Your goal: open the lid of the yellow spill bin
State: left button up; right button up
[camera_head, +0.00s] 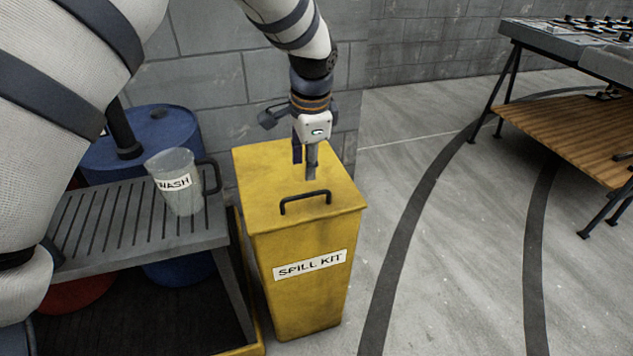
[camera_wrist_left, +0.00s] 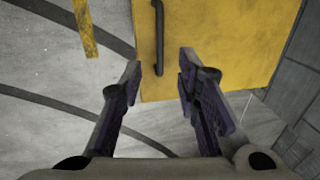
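The yellow spill bin (camera_head: 298,290) stands on the floor in the middle of the head view, with a "SPILL KIT" label on its front. Its flat yellow lid (camera_head: 262,190) is down. A black bar handle (camera_head: 305,196) is near the lid's front edge. My left gripper (camera_head: 304,167) points down over the lid, just behind the handle in the picture. In the left wrist view its fingers (camera_wrist_left: 160,72) are apart with nothing held. The handle (camera_wrist_left: 158,35) shows beyond and between the fingertips; I cannot tell the height gap. My right gripper is not in view.
A slatted grey bench (camera_head: 110,225) with a clear "WASH" jug (camera_head: 180,185) stands close left of the bin. A blue drum (camera_head: 150,135) is behind it. A block wall (camera_head: 215,80) is behind. The floor (camera_head: 450,250) right of the bin is clear up to a workbench (camera_head: 580,140).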

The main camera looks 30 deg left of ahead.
aim_at(306, 194)
pick_arm(q)
jog(key=f, duration=0.6)
jog(key=w+a+f+b, duration=0.1)
jog(key=f, duration=0.1)
jog(key=shift+w+a+f, duration=0.1)
jog(key=shift+f, duration=0.3)
grip_shut()
